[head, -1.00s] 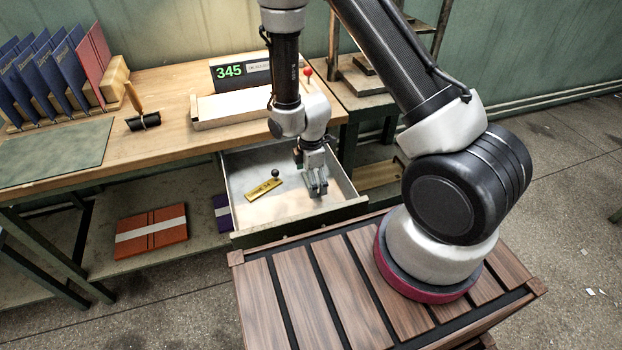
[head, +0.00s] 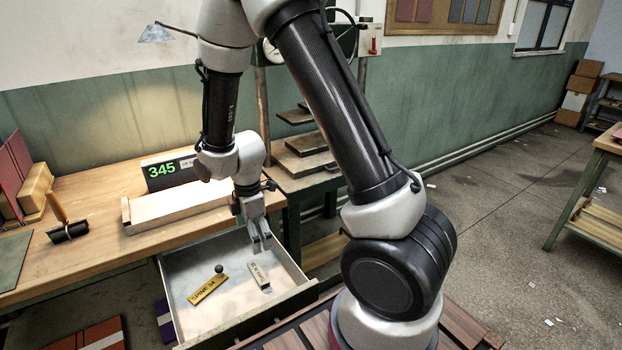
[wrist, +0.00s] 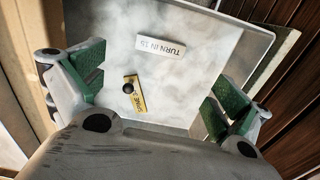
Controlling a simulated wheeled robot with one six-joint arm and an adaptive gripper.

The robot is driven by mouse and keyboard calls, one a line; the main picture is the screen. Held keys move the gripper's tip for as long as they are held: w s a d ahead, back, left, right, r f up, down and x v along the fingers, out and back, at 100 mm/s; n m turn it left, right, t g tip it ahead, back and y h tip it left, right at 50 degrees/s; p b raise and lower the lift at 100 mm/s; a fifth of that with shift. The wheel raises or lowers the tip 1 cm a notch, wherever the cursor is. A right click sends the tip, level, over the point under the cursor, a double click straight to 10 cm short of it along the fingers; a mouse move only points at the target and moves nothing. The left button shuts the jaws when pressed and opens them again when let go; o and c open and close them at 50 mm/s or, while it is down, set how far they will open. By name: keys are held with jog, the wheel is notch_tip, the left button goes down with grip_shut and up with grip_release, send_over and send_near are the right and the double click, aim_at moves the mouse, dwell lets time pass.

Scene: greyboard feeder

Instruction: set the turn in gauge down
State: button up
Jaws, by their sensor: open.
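The turn in gauge (head: 259,275), a pale block with dark lettering, lies in the open drawer (head: 190,323). In the wrist view the gauge (wrist: 161,46) reads "TURN IN 15" upside down and lies flat on the drawer floor. A brass gauge with a black knob (head: 207,289) lies to its left in the drawer; it also shows in the wrist view (wrist: 134,98). My gripper (head: 262,246) is open and empty above the drawer's right side, apart from the gauge. Its green-padded fingers (wrist: 155,100) are spread wide in the wrist view.
The wooden bench (head: 100,262) stands behind the drawer with a pale wooden box (head: 178,205), a "345" display (head: 165,174) and a roller (head: 68,231). A stand with dark plates (head: 304,158) is at right. The drawer walls surround both gauges.

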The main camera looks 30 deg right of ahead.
jog(key=s+d+r+m+t, duration=0.1)
jog(key=s+d+r+m, duration=0.15)
jog(key=r, duration=0.45)
jog(key=s+d+r+m, duration=0.2)
jog(key=d+r+m, duration=0.15)
jog(key=r, duration=0.35)
jog(key=s+d+r+m+t, duration=0.1)
jog(key=s+d+r+m, duration=0.15)
jog(key=r, duration=0.45)
jog(key=s+d+r+m+t, duration=0.1)
jog(key=s+d+r+m, duration=0.1)
jog(key=s+r+m, duration=0.2)
jog(key=s+d+r+m+t, duration=0.1)
jog(key=s+d+r+m, duration=0.2)
jog(key=s, duration=0.5)
jog(key=shift+s+d+r+m, duration=0.25)
jog(key=shift+r+m, duration=0.45)
jog(key=shift+m, duration=0.25)
jog(key=shift+w, duration=0.1)
